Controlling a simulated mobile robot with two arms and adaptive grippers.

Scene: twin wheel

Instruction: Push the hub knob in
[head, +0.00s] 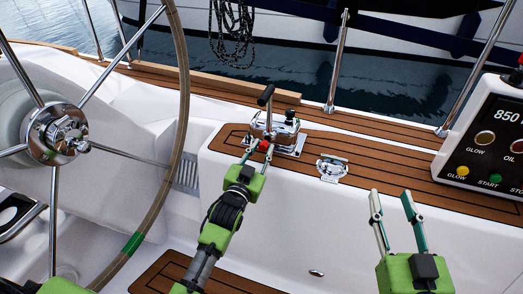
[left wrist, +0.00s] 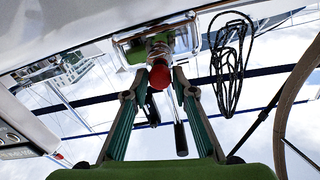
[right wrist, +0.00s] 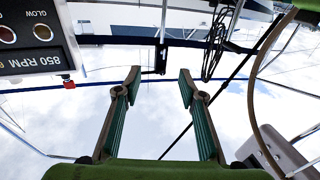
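The red hub knob (head: 265,146) sits on the near side of the chrome throttle unit (head: 287,138). It also shows in the left wrist view (left wrist: 160,76), between the two fingertips. My left gripper (head: 257,156) is at the knob, its fingers drawn in to about the knob's width, one on each side; they seem to touch it. The throttle lever (head: 266,98), with a black handle, rises above the unit, leaning slightly right. Its handle hangs below the knob in the left wrist view (left wrist: 181,138). My right gripper (head: 392,208) is open and empty, at the lower right.
A steering wheel (head: 177,120) with a chrome hub stands at the left. A chrome deck fitting (head: 332,168) lies right of the throttle on the teak. An engine panel (head: 490,140) with buttons is at the far right. A metal post (head: 337,60) rises behind.

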